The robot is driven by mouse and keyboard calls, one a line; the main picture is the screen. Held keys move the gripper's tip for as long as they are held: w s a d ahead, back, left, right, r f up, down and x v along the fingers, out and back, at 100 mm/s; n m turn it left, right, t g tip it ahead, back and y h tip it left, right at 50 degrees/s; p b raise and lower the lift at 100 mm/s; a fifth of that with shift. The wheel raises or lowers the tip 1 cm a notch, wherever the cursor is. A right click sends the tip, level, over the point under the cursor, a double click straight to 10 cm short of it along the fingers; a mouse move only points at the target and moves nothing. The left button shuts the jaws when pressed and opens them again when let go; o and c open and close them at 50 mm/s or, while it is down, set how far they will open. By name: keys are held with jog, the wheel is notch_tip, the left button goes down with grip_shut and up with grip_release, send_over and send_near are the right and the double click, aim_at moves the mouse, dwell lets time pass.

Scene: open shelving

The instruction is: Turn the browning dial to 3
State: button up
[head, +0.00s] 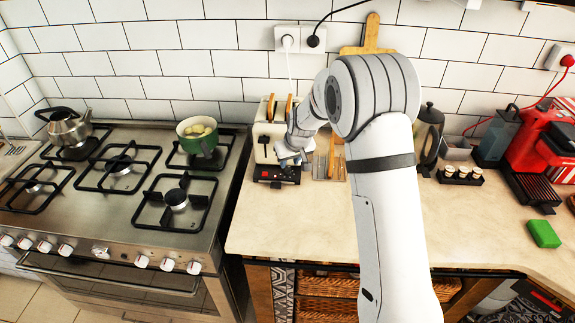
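A cream toaster (264,138) with slices of bread in its slots stands on the counter against the tiled wall, just right of the stove. Its dark front base (272,174) carries small controls with a red mark. The browning dial cannot be made out at this size. My gripper (287,158) is at the toaster's front right, close above the dark base. Whether it touches the toaster cannot be told. The fingers are small and partly merged with the wrist, so their opening is not clear.
A steel stove (110,215) with a green pot (197,139) and a kettle (66,128) is at left. A wooden board (370,38) leans behind my arm. A red coffee machine (540,140) and a green sponge (543,233) are at right. The counter front (290,225) is clear.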

aim_at(287, 168)
jog(key=shift+p+x, duration=0.4)
jog(key=shift+x, duration=1.95)
grip_shut()
